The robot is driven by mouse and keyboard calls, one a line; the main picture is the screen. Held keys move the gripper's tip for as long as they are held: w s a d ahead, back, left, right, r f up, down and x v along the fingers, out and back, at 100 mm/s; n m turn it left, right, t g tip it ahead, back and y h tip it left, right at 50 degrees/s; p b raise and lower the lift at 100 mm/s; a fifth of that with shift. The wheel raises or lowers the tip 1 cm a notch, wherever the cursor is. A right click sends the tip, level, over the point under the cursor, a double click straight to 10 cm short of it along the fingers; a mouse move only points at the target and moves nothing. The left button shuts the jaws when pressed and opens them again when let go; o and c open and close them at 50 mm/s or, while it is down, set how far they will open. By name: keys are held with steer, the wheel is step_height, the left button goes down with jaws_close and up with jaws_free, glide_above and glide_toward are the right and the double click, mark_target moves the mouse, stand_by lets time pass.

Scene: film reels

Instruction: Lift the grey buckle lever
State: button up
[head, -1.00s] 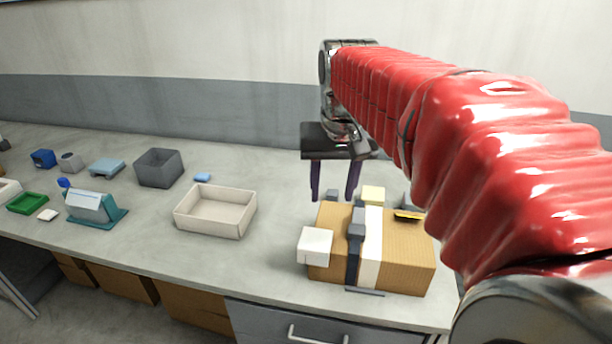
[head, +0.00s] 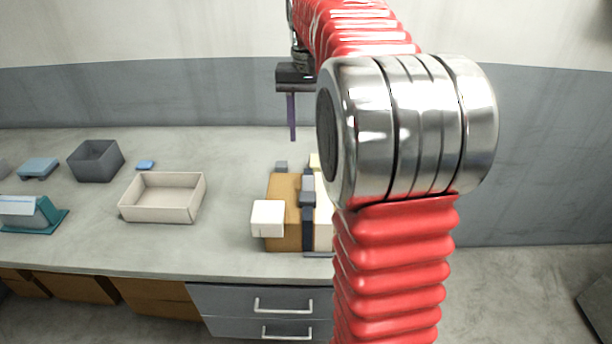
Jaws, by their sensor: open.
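A brown cardboard box (head: 282,215) stands on the bench, its right part hidden behind my red arm. A dark strap (head: 308,230) runs over it. The grey buckle lever (head: 307,198) appears to be the grey block on that strap, lying low against it. My gripper (head: 308,134) hangs fingers down above and behind the box, apart from the lever and empty. One purple finger shows; the other is hidden behind my arm's metal joint.
A white block (head: 268,218) sits at the box's left front corner. The bench between tray and box is clear.

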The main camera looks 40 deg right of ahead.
mark_target(308, 184)
steer(key=shift+f, duration=0.15)
step_height(308, 184, down, 14)
steer(key=shift+r, duration=0.25)
stand_by(0.3)
steer(key=shift+c, duration=0.2)
